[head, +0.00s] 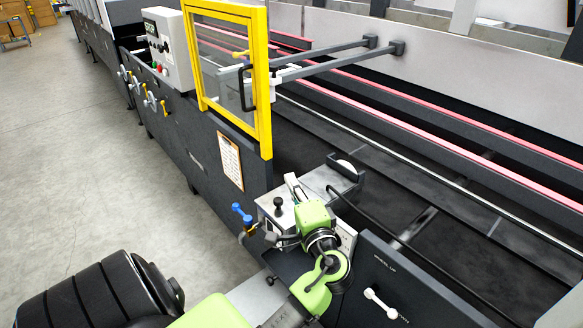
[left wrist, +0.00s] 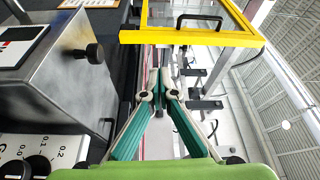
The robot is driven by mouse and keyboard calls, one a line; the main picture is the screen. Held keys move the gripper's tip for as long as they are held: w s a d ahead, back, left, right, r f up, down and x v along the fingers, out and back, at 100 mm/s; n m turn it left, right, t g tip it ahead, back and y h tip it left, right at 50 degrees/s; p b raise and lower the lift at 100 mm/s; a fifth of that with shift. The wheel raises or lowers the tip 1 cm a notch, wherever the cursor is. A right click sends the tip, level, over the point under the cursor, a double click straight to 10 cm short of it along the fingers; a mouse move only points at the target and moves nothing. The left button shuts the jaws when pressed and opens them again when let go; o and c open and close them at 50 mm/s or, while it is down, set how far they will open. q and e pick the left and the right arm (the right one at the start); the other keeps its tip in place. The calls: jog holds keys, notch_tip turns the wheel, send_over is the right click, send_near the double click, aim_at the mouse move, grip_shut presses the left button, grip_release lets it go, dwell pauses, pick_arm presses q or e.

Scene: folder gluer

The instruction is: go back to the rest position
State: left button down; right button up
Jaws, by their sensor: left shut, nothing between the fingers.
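My left arm reaches in from the bottom of the head view, over the side of the folder gluer. My left gripper (head: 292,183) points away from me beside a grey metal box (head: 267,207) with a black knob. The wrist hides part of that box. In the left wrist view my left gripper (left wrist: 160,78) has its teal-padded fingers together at the tips, with nothing between them. The metal box (left wrist: 75,75) and its black knob stand to the left of the fingers there. My right gripper is in neither view.
A yellow-framed guard (head: 265,95) stands open beyond the gripper, and also shows in the left wrist view (left wrist: 190,38). A blue-handled valve (head: 240,212) sticks out left of the box. A control box (head: 167,48) stands farther back. The floor (head: 110,175) at left is clear.

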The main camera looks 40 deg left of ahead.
pick_arm(q)
jog(key=d+f+b, duration=0.2)
jog(key=d+f, duration=0.2)
jog(key=d, duration=0.4)
jog(key=shift+s+d+f, duration=0.15)
jog(key=shift+s+d, duration=0.05)
jog(key=shift+d, duration=0.05)
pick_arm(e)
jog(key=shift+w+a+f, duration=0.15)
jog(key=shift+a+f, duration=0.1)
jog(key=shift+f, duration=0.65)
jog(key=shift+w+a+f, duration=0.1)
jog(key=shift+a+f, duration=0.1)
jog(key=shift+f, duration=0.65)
